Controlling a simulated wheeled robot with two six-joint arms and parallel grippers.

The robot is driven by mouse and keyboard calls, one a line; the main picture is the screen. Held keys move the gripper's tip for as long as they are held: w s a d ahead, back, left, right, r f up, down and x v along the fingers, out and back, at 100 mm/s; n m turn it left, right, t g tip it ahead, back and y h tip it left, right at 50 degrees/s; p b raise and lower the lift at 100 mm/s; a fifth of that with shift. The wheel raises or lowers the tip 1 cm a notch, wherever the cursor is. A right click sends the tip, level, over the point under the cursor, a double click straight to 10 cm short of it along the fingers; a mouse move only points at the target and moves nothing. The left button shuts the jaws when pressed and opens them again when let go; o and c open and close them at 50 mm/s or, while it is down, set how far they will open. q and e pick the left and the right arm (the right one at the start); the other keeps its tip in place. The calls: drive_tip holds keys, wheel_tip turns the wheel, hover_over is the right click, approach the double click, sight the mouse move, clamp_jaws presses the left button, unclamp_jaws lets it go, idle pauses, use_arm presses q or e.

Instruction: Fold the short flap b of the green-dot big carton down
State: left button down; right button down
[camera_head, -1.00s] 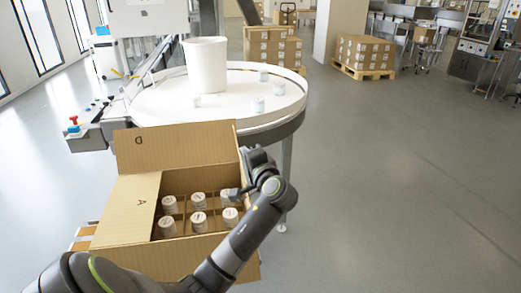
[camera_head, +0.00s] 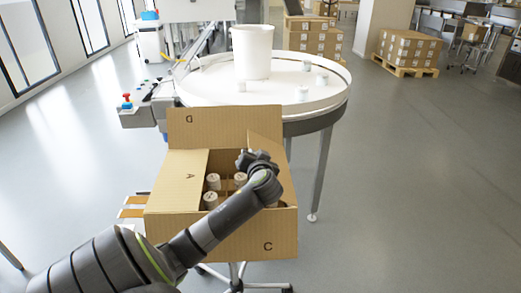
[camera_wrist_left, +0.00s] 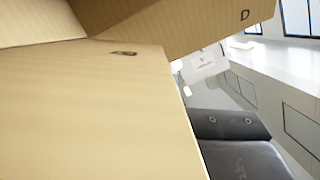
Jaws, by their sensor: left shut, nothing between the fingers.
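The big carton (camera_head: 170,229) stands open on a wheeled stand, with several white lidded jars (camera_head: 211,200) inside. Flap A (camera_head: 180,180) lies across the left part of its opening. Flap D (camera_head: 205,125) stands up at the back; the panel marked C (camera_head: 267,246) faces the front. The right-hand short flap (camera_head: 266,147) rises at the right, partly behind my arm. My left gripper (camera_head: 243,158) is shut and empty, above the right part of the opening. In the left wrist view a large cardboard panel (camera_wrist_left: 90,110) fills the left, below flap D (camera_wrist_left: 220,20). No green dot shows.
A round white turntable (camera_head: 210,88) with a white bucket (camera_head: 251,52) and several small jars stands just behind the carton. Stacked cartons (camera_head: 408,50) stand on a pallet farther back. The floor (camera_head: 420,180) on the right is clear.

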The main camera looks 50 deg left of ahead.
use_arm(q)
drive_tip(key=shift+s+a+f, duration=0.3)
drive_tip(key=shift+s+f, duration=0.15)
drive_tip(key=shift+f, duration=0.45)
use_arm(e)
drive_tip(key=shift+s+f, duration=0.1)
drive_tip(key=shift+s, duration=0.05)
use_arm(q)
drive_tip(key=shift+a, duration=0.1)
use_arm(e)
drive_tip(key=shift+s, duration=0.15)
